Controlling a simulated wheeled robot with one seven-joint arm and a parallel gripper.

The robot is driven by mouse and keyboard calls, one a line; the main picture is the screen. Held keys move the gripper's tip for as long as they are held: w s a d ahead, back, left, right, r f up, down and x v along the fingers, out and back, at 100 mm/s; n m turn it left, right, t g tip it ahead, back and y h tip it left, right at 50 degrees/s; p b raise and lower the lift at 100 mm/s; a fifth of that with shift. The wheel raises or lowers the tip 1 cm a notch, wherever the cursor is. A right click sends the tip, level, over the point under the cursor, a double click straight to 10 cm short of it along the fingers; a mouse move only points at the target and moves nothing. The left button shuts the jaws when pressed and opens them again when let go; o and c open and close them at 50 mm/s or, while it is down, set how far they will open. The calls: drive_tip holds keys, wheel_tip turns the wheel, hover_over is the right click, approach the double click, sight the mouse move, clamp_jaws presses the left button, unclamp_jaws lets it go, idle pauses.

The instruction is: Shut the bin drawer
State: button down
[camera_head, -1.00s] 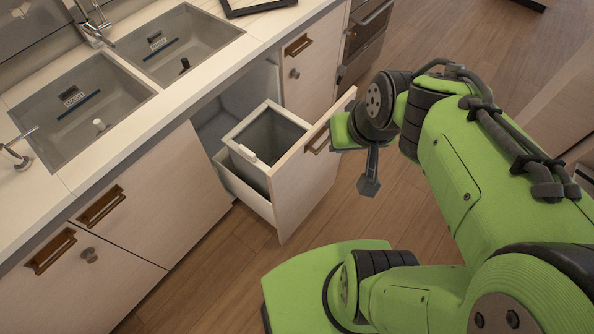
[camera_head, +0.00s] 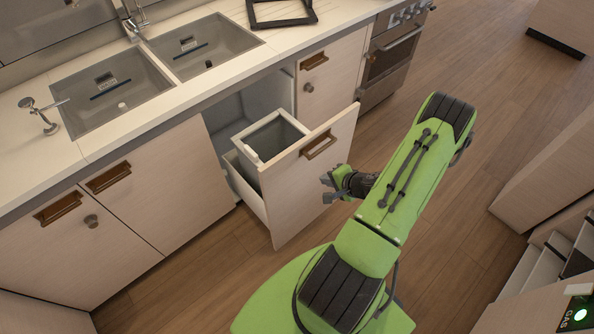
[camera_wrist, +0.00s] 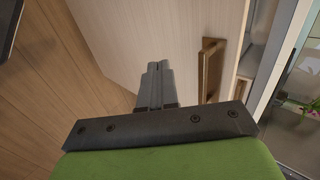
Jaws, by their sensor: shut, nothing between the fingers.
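The bin drawer (camera_head: 300,188) under the sink counter stands pulled out, with its pale wood front facing my arm. A grey bin with a white rim (camera_head: 270,137) sits inside it. A brown handle (camera_head: 318,146) is near the top of the drawer front; it also shows in the wrist view (camera_wrist: 208,70). My gripper (camera_head: 327,188) is in front of the drawer front, below and right of the handle. In the wrist view my gripper (camera_wrist: 157,66) has its fingers together and empty, pointing at the pale front. Whether they touch it I cannot tell.
Closed cabinet doors (camera_head: 165,190) are left of the drawer, and a closed cabinet (camera_head: 330,75) and an oven (camera_head: 395,60) are right of it. The counter with two sinks (camera_head: 115,88) is above. Wooden floor (camera_head: 450,200) lies open to the right.

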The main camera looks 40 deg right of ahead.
sight(298, 168)
drive_tip(key=x, duration=0.3)
drive_tip(key=w+r+x, duration=0.1)
drive_tip(key=x, duration=0.3)
drive_tip(key=b+x, duration=0.1)
drive_tip(key=x, duration=0.3)
drive_tip(key=shift+w+r, duration=0.25)
drive_tip(key=shift+w, duration=0.45)
